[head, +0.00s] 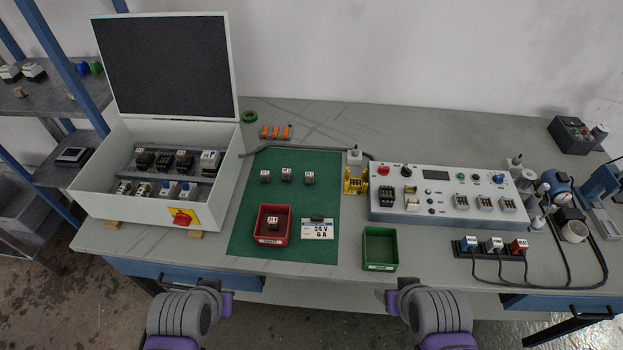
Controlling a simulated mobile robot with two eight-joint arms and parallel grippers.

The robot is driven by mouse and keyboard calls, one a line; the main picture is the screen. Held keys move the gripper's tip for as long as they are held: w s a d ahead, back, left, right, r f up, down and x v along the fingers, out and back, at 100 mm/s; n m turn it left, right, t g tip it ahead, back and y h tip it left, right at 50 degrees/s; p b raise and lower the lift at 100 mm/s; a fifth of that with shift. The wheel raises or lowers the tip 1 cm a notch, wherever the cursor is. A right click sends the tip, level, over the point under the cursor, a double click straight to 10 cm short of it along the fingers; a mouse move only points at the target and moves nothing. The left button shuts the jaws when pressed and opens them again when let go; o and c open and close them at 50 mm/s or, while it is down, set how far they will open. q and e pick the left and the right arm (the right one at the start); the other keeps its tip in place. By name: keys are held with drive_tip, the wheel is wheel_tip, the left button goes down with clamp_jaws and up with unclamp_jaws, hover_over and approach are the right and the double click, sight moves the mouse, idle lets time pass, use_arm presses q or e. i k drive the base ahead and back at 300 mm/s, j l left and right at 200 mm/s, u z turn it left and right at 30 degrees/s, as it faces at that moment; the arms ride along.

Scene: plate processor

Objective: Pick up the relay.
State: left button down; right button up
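Three small dark relay-like blocks with pale labels stand in a row on the green mat (325,215): a left one (265,176), a middle one (287,174) and a right one (309,178). A similar dark block (273,224) sits inside the red bin (271,240) at the mat's front. Which of them is the task's relay I cannot tell. My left gripper (227,303) is at the table's front edge, below the red bin and apart from it. My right gripper (391,301) is below the green bin. Neither visibly holds anything; their finger openings are unclear.
An open white control box (150,205) stands left. A label card (317,229) reads 24 V 6 A. An empty green bin (380,250), a yellow holder (355,181) and a white test panel (450,210) are right of the mat. Cabled plugs (495,245) lie front right.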

sight(309, 177)
drive_tip(key=i+j+u, duration=0.25)
drive_tip(key=i+j, duration=0.45)
drive_tip(key=j, duration=0.15)
